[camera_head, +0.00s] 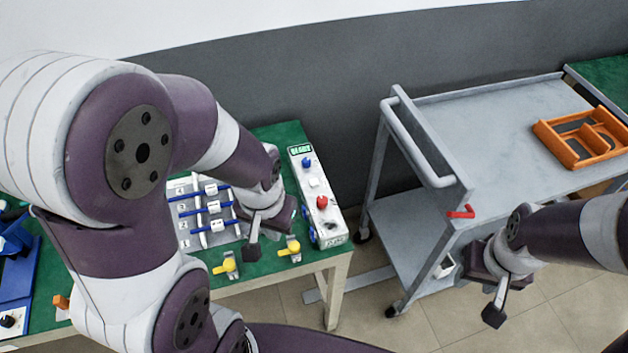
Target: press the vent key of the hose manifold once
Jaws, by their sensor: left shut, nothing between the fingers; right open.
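A white box (316,196) with a lit green display (300,149) stands at the right end of the green table. Its top carries a blue button (307,162), a pale key (314,182), a red button (322,202) and a dark round part near the front. A numbered rack (192,188) with blue bars and white blocks lies to its left. I cannot tell which part is the vent key. My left gripper (285,219) is shut and empty, between rack and box, with its fingertips mostly hidden. My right gripper (476,262) is open and empty beside the grey cart.
Two yellow valve-like parts (290,249) sit at the table's front edge. A grey cart (480,120) with an orange tray (585,138) and a red part (461,212) stands at right. Blue items (17,262) are at far left. My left arm hides much of the table.

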